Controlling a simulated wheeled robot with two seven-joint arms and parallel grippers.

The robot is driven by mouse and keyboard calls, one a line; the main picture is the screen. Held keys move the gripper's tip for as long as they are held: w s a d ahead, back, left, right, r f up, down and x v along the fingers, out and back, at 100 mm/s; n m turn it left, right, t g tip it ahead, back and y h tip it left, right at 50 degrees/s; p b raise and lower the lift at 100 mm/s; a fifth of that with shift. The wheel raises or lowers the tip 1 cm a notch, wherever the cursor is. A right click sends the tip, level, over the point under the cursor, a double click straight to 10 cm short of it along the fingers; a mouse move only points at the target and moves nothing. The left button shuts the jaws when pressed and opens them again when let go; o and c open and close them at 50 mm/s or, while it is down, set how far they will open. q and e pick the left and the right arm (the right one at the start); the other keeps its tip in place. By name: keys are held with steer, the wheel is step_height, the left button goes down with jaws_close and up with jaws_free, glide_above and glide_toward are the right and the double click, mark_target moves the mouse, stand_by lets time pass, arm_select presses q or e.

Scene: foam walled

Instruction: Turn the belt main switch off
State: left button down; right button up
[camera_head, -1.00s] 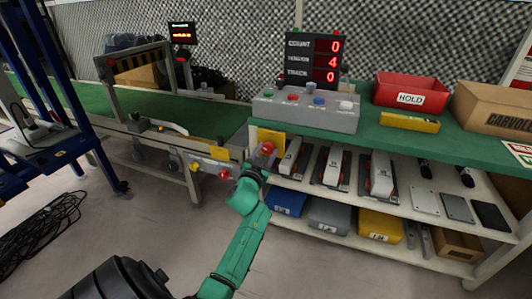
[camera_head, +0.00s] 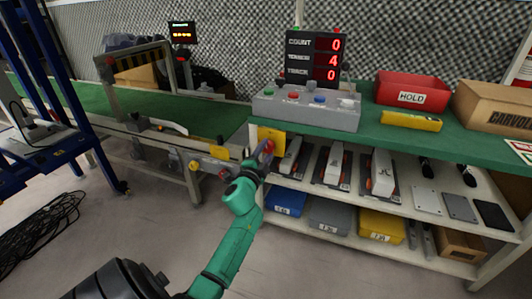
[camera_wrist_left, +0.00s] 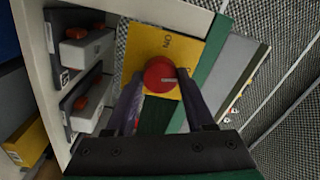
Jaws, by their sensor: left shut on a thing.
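The belt main switch is a round red knob (camera_wrist_left: 160,75) on a yellow plate (camera_wrist_left: 172,38) lettered ON; a second label is partly hidden by my right-hand finger. A pale mark on the knob points right in the wrist view. In the head view the yellow plate (camera_head: 272,139) is on the bench's left end, with the knob (camera_head: 268,146) mostly behind my gripper. My left gripper (camera_head: 262,153) is shut on the knob, its two fingers (camera_wrist_left: 161,88) on opposite sides of it in the wrist view. My right gripper is not in view.
A grey button box (camera_head: 305,112) and a count display (camera_head: 313,58) stand on the green bench. Shelves below hold several tools and bins (camera_head: 329,214). The green conveyor (camera_head: 200,116) runs left, with red and yellow buttons on its frame. Open floor lies in front.

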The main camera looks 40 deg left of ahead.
arm_select(q)
steer(key=shift+m, duration=1.2)
steer(key=shift+c, duration=1.3)
jaws_free()
steer(key=shift+s+d, duration=0.1)
steer(key=shift+s, duration=0.15)
steer(key=p+v, duration=0.1)
steer(key=v, duration=1.3)
steer(key=shift+p, duration=0.3)
